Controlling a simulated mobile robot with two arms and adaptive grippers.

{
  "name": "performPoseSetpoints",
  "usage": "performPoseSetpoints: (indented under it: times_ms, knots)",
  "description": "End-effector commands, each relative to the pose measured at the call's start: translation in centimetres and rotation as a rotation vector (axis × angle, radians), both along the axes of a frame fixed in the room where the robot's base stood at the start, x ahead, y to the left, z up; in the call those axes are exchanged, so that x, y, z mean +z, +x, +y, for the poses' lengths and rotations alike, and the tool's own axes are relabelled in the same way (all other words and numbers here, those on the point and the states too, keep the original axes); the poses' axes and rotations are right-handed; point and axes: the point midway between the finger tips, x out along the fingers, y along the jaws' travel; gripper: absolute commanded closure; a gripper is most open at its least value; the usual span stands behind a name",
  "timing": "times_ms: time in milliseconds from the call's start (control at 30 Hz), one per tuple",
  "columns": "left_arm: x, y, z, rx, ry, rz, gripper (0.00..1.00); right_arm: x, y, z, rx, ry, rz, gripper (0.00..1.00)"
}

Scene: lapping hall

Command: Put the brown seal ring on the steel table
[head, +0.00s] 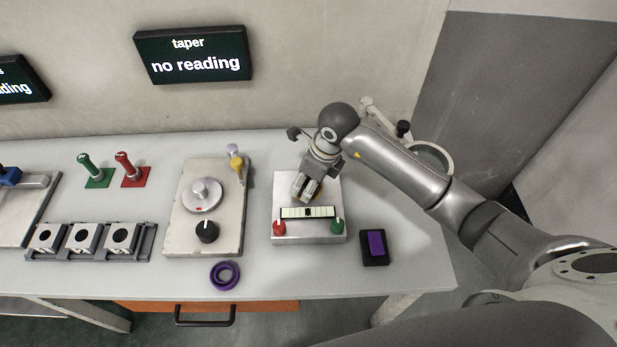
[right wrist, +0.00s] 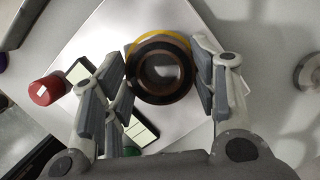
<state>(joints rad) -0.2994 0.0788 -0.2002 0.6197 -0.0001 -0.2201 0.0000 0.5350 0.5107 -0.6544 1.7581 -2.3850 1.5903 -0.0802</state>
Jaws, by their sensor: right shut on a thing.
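My right gripper (head: 307,188) points down over the steel-topped box with a gauge strip (head: 280,237). In the right wrist view its two fingers (right wrist: 162,80) are shut on the brown seal ring (right wrist: 161,94). The ring is dark brown, with a metallic round centre showing through its hole. A yellow round edge (right wrist: 160,38) shows just behind the ring, above the pale box top. Whether the ring touches what is under it I cannot tell. The ring is hidden by the gripper in the head view. My left gripper is not in view.
The box has a red knob (head: 279,228) and a green knob (head: 337,226). On the grey worktable (head: 130,283) are a purple ring (head: 224,276), a black block with a purple top (head: 375,246), a plate with a dial (head: 205,225) and a three-place rack (head: 80,240).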

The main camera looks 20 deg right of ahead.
Motion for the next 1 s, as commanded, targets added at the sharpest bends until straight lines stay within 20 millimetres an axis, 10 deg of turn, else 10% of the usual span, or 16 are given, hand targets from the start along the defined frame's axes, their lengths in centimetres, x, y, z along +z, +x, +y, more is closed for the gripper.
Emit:
performPoseSetpoints:
  times_ms: [200, 233, 400, 1000]
  knots:
    - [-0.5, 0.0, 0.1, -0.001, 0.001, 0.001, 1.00, -0.4, 0.0, 0.0, 0.000, 0.000, 0.000, 0.71]
    - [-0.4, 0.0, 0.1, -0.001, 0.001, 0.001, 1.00, -0.3, 0.0, 0.0, 0.000, 0.000, 0.000, 0.43]
    - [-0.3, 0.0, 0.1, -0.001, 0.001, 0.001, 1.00, -0.3, 0.0, 0.0, 0.000, 0.001, 0.001, 0.24]
    - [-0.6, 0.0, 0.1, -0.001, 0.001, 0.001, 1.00, 2.7, -0.5, -0.6, 0.001, -0.001, -0.004, 0.24]
